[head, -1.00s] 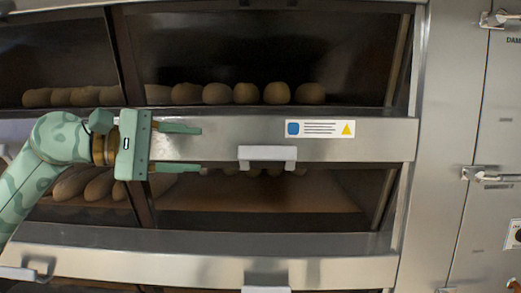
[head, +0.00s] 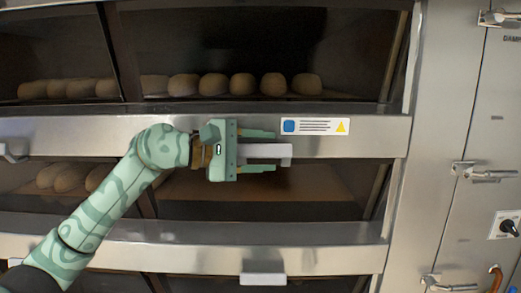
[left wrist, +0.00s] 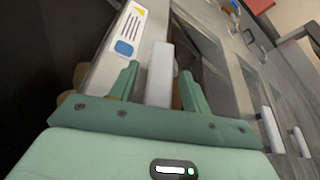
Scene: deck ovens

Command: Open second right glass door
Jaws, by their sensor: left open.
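The right-hand oven column has an upper glass pane (head: 265,45) and a lower glass pane (head: 275,208). A steel rail (head: 375,135) with a sticker runs between them, and its pale bar handle (head: 285,154) sticks out. The doors look shut. My left gripper (head: 266,151) is open at this handle, one finger above and one below it. In the left wrist view the handle (left wrist: 160,75) stands between the two green fingers, with gaps at the sides. The handle's left part is hidden by the gripper in the head view. My right gripper is not in view.
Round loaves (head: 243,84) lie behind the upper glass. A lower rail has another handle (head: 263,279). A left-column handle (head: 12,152) is at the left edge. Steel cabinet doors with latches (head: 485,173) and a knob (head: 508,227) stand at the right.

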